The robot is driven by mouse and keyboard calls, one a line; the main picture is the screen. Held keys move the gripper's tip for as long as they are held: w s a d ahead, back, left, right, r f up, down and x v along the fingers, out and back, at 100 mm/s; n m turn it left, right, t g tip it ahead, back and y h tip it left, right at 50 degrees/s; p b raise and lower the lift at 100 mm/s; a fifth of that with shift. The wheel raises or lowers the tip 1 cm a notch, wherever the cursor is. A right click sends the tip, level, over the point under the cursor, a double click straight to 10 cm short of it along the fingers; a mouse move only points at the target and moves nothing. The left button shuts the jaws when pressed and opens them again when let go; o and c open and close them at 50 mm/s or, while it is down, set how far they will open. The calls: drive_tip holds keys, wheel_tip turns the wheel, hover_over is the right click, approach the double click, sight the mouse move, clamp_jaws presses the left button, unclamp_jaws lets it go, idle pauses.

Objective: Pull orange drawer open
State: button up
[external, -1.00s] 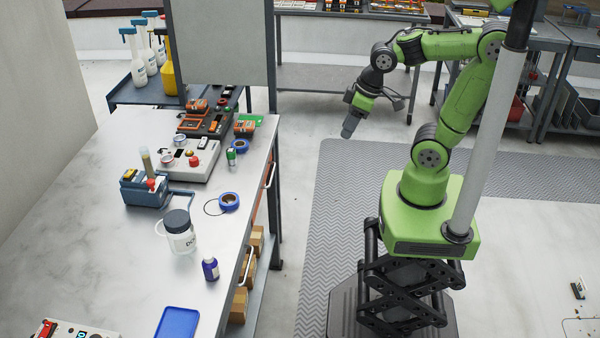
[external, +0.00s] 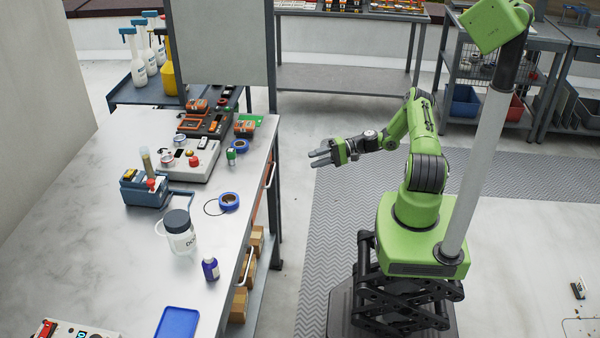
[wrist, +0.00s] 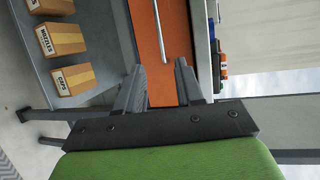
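The orange drawer (wrist: 146,50) shows in the wrist view as a flat orange front with a long light metal handle (wrist: 160,30). In the external view only a thin strip of its front, with the handle (external: 270,175), shows under the worktop's right edge. The drawer looks shut. My gripper (external: 318,158) is open and empty, with its fingers pointing left toward the bench, a clear gap away from the handle. In the wrist view the two fingertips of my gripper (wrist: 158,72) are spread apart in front of the orange front.
A second handle (external: 248,265) is nearer the camera. Cardboard boxes (wrist: 64,39) stand on the lower shelf. Floor between my base and the bench is clear.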

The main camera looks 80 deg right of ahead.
drive_tip(key=b+x, duration=0.2)
drive_tip(key=x, duration=1.3)
drive_tip(key=shift+w+a+f, duration=0.1)
drive_tip(key=shift+f, duration=0.05)
drive_tip(key=shift+c, duration=0.2)
clamp_jaws()
idle(0.4)
